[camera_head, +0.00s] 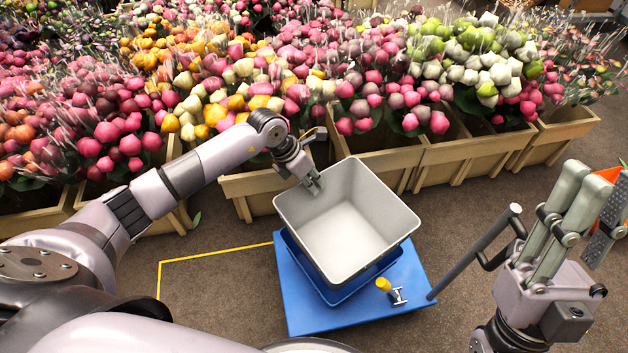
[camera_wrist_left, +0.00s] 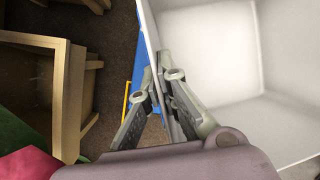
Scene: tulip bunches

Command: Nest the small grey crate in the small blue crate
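The small grey crate (camera_head: 345,225) is open-topped and empty inside. It sits tilted over the small blue crate (camera_head: 375,272), whose rim and side show below it; most of the blue crate is hidden. I cannot tell how far the grey crate is inside. My left gripper (camera_head: 314,184) is at the grey crate's back left rim. In the left wrist view its fingers (camera_wrist_left: 165,72) straddle the grey crate's wall (camera_wrist_left: 152,28) and appear closed on it. My right gripper (camera_head: 597,195) is at the right, away from the crates, with its fingers apart.
The blue crate stands on a blue platform (camera_head: 305,318) with a yellow knob (camera_head: 383,284) and a grey handle bar (camera_head: 470,255). Wooden planters (camera_head: 395,165) full of tulips line the back. A yellow line (camera_head: 205,255) marks the clear floor. Something orange (camera_head: 612,205) shows by my right gripper.

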